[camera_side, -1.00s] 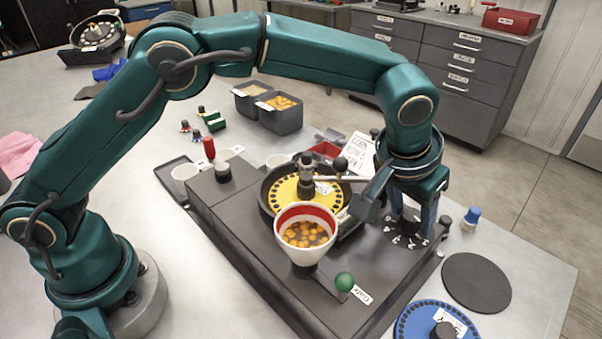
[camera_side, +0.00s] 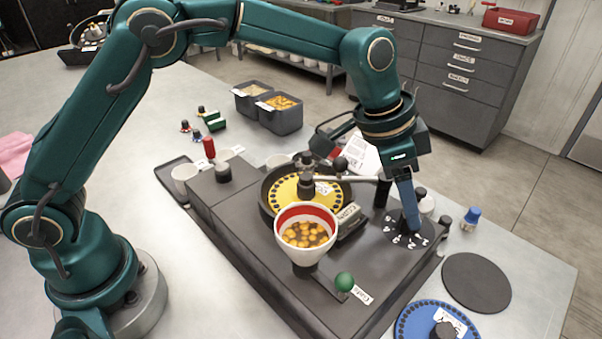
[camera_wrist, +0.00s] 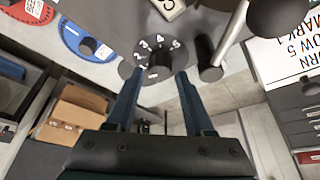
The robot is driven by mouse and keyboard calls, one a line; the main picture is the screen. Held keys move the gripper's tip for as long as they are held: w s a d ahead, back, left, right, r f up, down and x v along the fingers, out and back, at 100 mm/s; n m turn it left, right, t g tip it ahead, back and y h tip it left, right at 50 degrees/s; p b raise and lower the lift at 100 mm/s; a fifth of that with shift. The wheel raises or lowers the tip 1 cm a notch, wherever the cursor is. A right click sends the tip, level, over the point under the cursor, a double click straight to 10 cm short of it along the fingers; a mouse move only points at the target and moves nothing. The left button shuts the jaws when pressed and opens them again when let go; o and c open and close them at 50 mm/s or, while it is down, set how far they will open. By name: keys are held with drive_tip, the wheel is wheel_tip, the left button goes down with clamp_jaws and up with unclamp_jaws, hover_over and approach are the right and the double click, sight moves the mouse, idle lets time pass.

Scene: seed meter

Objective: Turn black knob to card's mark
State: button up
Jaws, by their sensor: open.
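The black knob (camera_wrist: 160,62) sits on a dark dial (camera_wrist: 142,47) with white numbers around it in the wrist view. In the side view the dial (camera_side: 402,238) lies at the right end of the grey machine, and the knob is mostly hidden by my fingers. My gripper (camera_wrist: 160,74) is open, its blue fingertips on either side of the knob and slightly short of it in the wrist view. Contact cannot be told. The white card (camera_wrist: 290,45) is cut off in the wrist view; its lower line seems to read "MARK 1".
A black upright grip (camera_wrist: 208,55) stands close beside the dial. A blue disc (camera_side: 425,318) and a dark disc (camera_side: 477,283) lie on the table nearby.

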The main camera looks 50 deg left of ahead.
wheel_tip(320, 180, up, 10)
drive_tip(key=s+a+r+n+t+y, duration=0.1)
drive_tip(key=s+a+r+n, duration=0.15)
drive_tip(key=s+a, duration=0.2)
drive_tip(key=s+a+r+n, duration=0.2)
drive_tip(key=s+a+r, duration=0.15)
drive_tip(key=a, duration=0.25)
drive_tip(key=s+a+f+n+t+y, duration=0.1)
drive_tip(key=s+a+f+n+y, duration=0.1)
drive_tip(key=s+a+f+n, duration=0.2)
drive_tip(key=shift+s+a, duration=1.55)
drive_tip(key=shift+s, duration=1.95)
drive_tip(key=shift+o, duration=0.4)
